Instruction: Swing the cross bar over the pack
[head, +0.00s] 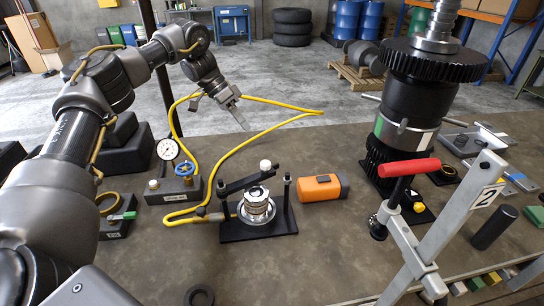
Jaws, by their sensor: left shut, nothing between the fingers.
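The black cross bar (243,184) runs from the left post of a small black press fixture (232,232) and slants up and away to the right. A white knob (265,165) stands near its far end. That end shows beside and behind the right post (287,190); I cannot tell if they touch. The silver disc pack (257,208) sits upright on the fixture's base, in front of and below the bar. My left gripper (240,120) is shut and empty, above the table beyond the fixture, apart from the bar. My right gripper is not in view.
A yellow hose (265,132) loops behind the fixture to a block with a gauge (167,149) and a blue valve wheel (184,168). An orange tool (320,188) lies to the right. A tall black gear assembly (412,110) and a red-handled clamp (408,167) stand farther right.

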